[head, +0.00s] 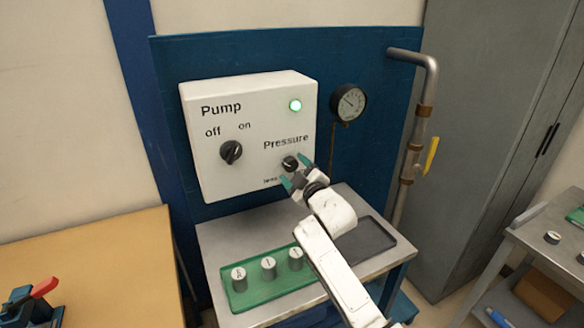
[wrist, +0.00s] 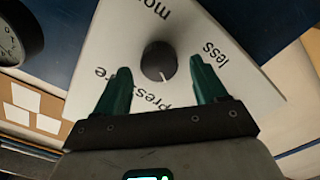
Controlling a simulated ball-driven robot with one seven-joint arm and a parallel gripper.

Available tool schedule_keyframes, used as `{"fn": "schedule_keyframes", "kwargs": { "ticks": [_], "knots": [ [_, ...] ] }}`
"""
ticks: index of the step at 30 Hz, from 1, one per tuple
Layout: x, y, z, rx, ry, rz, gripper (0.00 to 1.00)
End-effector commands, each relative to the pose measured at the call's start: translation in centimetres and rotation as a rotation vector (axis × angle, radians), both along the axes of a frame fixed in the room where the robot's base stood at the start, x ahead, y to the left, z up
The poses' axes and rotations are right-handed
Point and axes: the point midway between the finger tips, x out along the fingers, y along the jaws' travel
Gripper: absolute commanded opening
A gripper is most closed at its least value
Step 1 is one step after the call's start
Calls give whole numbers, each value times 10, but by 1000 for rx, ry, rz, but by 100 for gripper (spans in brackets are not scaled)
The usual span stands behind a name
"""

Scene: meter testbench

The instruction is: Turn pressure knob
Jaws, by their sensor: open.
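The pressure knob (head: 290,163) is a small black dial at the lower right of the white control box (head: 240,185), under the word "Pressure". In the wrist view the knob (wrist: 158,62) shows a pale pointer mark, with "less" to its right and partly cut-off lettering above. My gripper (head: 293,177) is at the box, close to the knob. In the wrist view its two green fingers (wrist: 158,80) stand apart, one on each side of the knob, with a gap between each finger and the knob. I cannot tell how far the fingertips are from the panel.
A gauge (head: 348,103) and a pipe (head: 408,150) are to the right. Below, a green tray (head: 236,302) holds several cylinders beside a dark tray (head: 372,243).

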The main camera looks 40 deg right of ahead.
Motion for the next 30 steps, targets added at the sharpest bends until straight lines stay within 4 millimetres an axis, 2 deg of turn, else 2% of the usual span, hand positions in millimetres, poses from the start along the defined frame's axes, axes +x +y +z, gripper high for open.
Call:
{"fn": "schedule_keyframes", "kwargs": {
  "ticks": [6, 17, 30],
  "knots": [
    [16, -5, 0, 0, 0, 0, 72],
    [18, -5, 0, 1, 0, -1, 71],
    [18, -5, 0, 1, 0, -1, 28]
  ]
}}
